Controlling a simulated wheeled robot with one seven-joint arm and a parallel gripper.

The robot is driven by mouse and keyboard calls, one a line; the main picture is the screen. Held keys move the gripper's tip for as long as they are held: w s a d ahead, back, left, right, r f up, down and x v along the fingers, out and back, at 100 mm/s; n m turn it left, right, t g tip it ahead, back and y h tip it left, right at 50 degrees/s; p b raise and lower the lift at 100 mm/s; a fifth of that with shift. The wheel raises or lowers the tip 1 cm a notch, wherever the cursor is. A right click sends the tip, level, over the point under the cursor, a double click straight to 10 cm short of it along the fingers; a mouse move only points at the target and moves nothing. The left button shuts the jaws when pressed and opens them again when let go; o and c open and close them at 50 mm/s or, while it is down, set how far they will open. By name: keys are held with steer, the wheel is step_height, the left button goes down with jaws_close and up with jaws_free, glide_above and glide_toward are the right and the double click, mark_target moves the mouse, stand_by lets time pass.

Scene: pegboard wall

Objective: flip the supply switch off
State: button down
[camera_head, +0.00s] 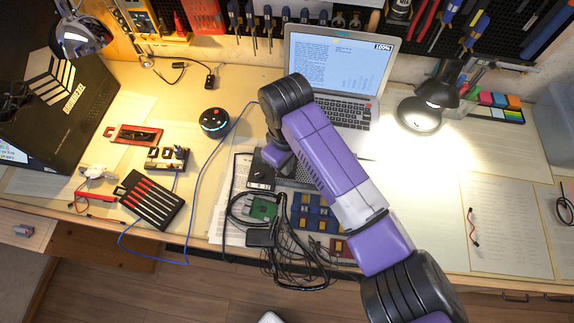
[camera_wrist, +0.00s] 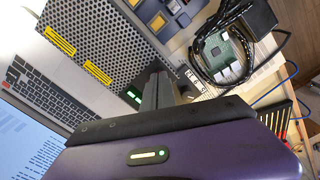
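The supply looks to be the grey perforated box with yellow labels (camera_wrist: 95,45) in the wrist view. Small green lights (camera_wrist: 133,96) glow at its edge beside my fingers. In the head view my arm covers much of it, and a dark front part (camera_head: 258,172) shows at the left. I cannot make out the switch itself or its position. My gripper (camera_wrist: 158,90) is close to the green-lit edge, with its fingers together and nothing seen between them. I cannot tell whether they touch the supply. In the head view my gripper (camera_head: 277,157) points down over the supply.
A laptop (camera_head: 335,75) stands open behind. A round black speaker (camera_head: 214,122) is to the left. A lit lamp (camera_head: 420,112) stands right, above clear paper sheets.

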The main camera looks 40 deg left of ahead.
step_height(320, 180, up, 7)
steer(key=p, duration=0.6)
steer(key=shift+f, duration=0.1)
stand_by(0.5)
